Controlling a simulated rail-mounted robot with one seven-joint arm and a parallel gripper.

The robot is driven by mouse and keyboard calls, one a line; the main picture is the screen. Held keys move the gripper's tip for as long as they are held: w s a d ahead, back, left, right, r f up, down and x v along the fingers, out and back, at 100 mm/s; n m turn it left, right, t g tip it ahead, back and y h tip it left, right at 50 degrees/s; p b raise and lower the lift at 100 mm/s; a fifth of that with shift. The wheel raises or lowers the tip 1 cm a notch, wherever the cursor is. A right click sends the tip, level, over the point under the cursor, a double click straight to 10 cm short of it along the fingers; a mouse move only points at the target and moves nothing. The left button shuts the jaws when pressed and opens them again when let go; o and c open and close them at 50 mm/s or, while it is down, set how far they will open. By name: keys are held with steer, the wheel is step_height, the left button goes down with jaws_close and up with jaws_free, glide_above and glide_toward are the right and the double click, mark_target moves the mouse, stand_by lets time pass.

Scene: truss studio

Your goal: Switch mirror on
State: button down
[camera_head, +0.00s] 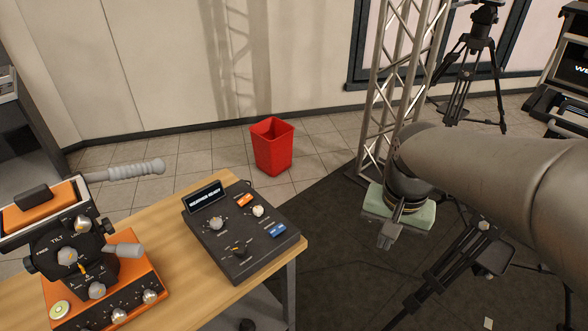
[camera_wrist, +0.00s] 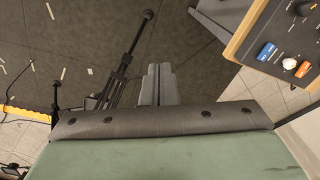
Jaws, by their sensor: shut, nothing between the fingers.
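A dark control box (camera_head: 240,250) lies on the wooden table and carries a small display (camera_head: 205,198), an orange switch (camera_head: 245,200), a blue switch (camera_head: 278,230), a pale knob (camera_head: 258,211) and other knobs. The small labels are too blurred to read, so I cannot tell which control is for the mirror. My gripper (camera_head: 385,242) hangs to the right of the table, over the dark floor, apart from the box. It is shut and empty. In the wrist view the closed fingers (camera_wrist: 159,70) point at the floor, and the box (camera_wrist: 292,35) shows at the upper right.
An orange camera-like device (camera_head: 100,275) with a tilt head stands on the table's left. A red bin (camera_head: 272,146) stands on the floor behind. A truss column (camera_head: 400,60) and tripods (camera_head: 475,60) stand near my arm. The air between gripper and box looks clear.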

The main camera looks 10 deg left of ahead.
steer(key=w+a+f+m+b, duration=0.1)
steer(key=w+a, duration=0.4)
steer(key=a, duration=0.2)
steer(key=w+a+m+b, duration=0.1)
steer(key=w+a, duration=0.3)
steer(key=a, duration=0.3)
steer(key=m+b, duration=0.1)
steer(key=m, duration=0.2)
glide_above(268, 232)
step_height(268, 232, down, 2)
steer(key=f, duration=0.1)
steer(key=shift+r+g, duration=0.25)
steer(key=shift+g, duration=0.05)
steer(key=shift+f, duration=0.1)
step_height(268, 232, down, 14)
steer(key=shift+r+p, duration=0.1)
steer(key=shift+p, duration=0.6)
